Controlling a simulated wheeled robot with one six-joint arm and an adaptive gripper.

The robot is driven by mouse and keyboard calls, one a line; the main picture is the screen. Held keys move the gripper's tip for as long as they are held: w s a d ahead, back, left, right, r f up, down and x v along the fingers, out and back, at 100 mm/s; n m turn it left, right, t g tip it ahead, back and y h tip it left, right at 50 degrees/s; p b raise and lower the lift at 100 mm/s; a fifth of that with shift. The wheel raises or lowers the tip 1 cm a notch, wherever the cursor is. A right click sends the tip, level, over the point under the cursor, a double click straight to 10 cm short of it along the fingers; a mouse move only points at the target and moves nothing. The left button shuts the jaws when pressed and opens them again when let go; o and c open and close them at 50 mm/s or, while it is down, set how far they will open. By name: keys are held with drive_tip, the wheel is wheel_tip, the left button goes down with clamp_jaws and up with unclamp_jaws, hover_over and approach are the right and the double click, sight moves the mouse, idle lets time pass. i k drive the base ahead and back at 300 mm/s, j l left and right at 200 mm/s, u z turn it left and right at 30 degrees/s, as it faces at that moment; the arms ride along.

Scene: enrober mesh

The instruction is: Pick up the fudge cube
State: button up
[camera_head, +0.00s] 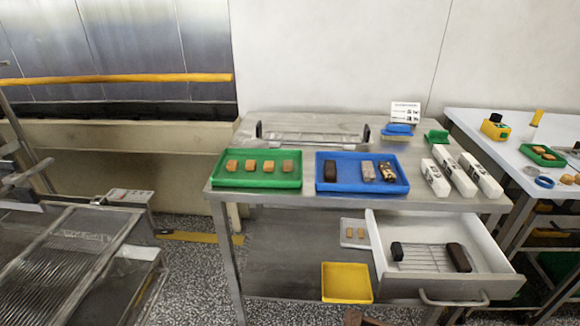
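Several small tan to brown cubes stand in a row in the green tray (257,182) on the steel table; the rightmost cube (287,165) is browner than the others, such as the leftmost cube (232,165). A dark brown block (330,171) lies in the blue tray (362,186) to the right. A small dark cube (397,251) and a longer dark bar (459,257) sit on a wire rack in the open drawer. I cannot tell from looks alone which piece is the fudge cube. My gripper is not in view.
The drawer (500,285) juts out from under the steel table (310,200). White boxes (455,173) stand at its right end. A yellow tray (346,283) lies on the lower shelf. A mesh conveyor (70,250) stands at left, a white table (500,150) at right.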

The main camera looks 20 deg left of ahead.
sight(288, 165)
drive_tip(key=l+u, duration=0.1)
drive_tip(key=u, duration=1.6)
